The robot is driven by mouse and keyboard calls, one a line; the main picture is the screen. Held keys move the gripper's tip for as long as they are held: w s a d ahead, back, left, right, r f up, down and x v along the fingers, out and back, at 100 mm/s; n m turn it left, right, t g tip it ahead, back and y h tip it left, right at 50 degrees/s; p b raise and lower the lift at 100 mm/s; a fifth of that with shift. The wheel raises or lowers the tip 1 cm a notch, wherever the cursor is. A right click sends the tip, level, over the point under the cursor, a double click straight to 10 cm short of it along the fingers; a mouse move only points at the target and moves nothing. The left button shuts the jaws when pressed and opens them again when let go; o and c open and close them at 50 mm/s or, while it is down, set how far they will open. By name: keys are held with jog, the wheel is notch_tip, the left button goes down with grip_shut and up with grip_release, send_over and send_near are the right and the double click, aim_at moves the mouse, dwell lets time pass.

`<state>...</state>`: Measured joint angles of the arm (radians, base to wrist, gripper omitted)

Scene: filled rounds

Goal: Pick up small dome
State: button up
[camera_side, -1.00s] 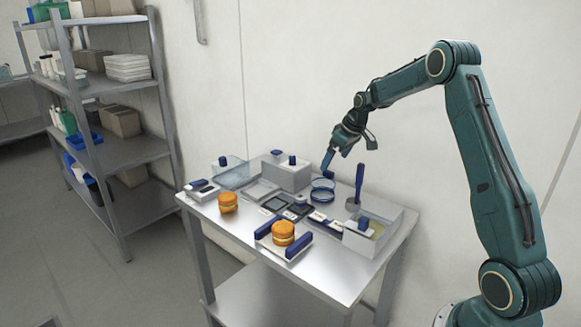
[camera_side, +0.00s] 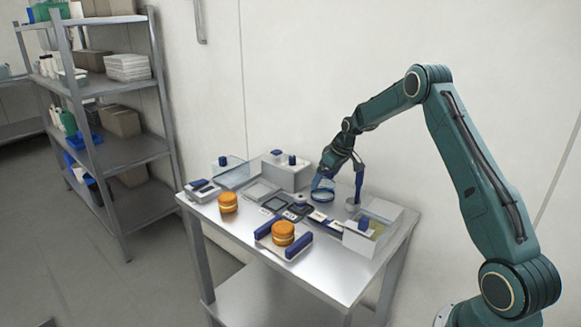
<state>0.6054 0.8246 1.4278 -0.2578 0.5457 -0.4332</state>
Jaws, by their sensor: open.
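A small clear round piece with a blue rim (camera_side: 325,195) sits on the table behind the middle row of items. It looks like the small dome, but it is too small in the picture to be sure. My gripper (camera_side: 322,182) points down at it, with the blue fingertips close above or around its top. The fingers are open. I cannot tell whether they touch it, and the gripper partly hides it.
A blue-handled tool (camera_side: 359,180) stands upright in a grey holder just right of my gripper. A white box with a blue knob (camera_side: 286,174) is to the left. Two orange filled rounds (camera_side: 228,202) (camera_side: 283,233) sit nearer the front. The table's front right (camera_side: 335,275) is clear.

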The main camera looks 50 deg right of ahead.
aim_at(324, 180)
jog(key=shift+x, duration=2.55)
jog(key=c, duration=1.1)
jog(key=shift+o, duration=0.2)
jog(key=shift+r, duration=0.1)
notch_tip(324, 180, up, 20)
jog(key=shift+a, duration=0.1)
jog(key=s+a+f+n+y, duration=0.1)
jog(key=s+a+f+n, duration=0.1)
jog(key=a, duration=1.1)
jog(key=s+a+f+n+y, duration=0.1)
jog(key=s+a+f+n, duration=0.1)
jog(key=a, duration=1.1)
jog(key=shift+s+n+g, duration=0.4)
jog(key=shift+s+n, duration=0.15)
jog(key=shift+n, duration=0.45)
